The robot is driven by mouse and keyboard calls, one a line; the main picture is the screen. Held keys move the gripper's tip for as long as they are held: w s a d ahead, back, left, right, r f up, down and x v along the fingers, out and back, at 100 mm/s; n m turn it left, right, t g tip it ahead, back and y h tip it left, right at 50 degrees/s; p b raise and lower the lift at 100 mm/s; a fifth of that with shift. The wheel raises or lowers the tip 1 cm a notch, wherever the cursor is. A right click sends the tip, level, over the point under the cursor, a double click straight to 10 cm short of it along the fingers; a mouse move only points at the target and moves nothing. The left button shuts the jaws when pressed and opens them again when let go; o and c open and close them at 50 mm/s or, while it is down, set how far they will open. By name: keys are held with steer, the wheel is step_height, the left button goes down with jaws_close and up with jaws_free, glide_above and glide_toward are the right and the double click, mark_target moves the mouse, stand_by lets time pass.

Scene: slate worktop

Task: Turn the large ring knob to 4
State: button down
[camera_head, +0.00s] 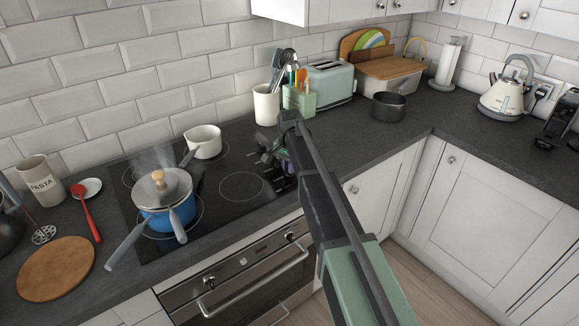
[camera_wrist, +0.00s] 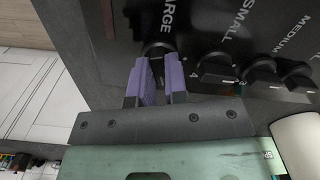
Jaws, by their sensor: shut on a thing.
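The large ring knob (camera_wrist: 157,47) is a dark round knob on the black hob, under the white word LARGE in the wrist view. My gripper (camera_wrist: 160,62) has its purple-padded fingers shut on this knob, one finger on each side. The fingers hide part of the knob, and I cannot read its setting. In the head view my gripper (camera_head: 283,160) is at the right side of the hob (camera_head: 205,230), and my arm hides much of the knob area.
More dark knobs stand close beside: one under SMALL (camera_wrist: 218,67), and others near MEDIUM (camera_wrist: 260,70). A blue pan (camera_head: 166,218) with a lid steams on the hob, with a cream saucepan (camera_head: 205,143) behind it. A green utensil holder (camera_head: 299,100) stands behind my gripper.

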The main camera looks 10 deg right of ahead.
steer(key=m, duration=0.5)
steer(key=shift+m, duration=2.4)
steer(key=c, duration=1.1)
jaws_free()
steer(key=shift+c, duration=0.2)
step_height(320, 180, up, 11)
steer(key=p, duration=1.1)
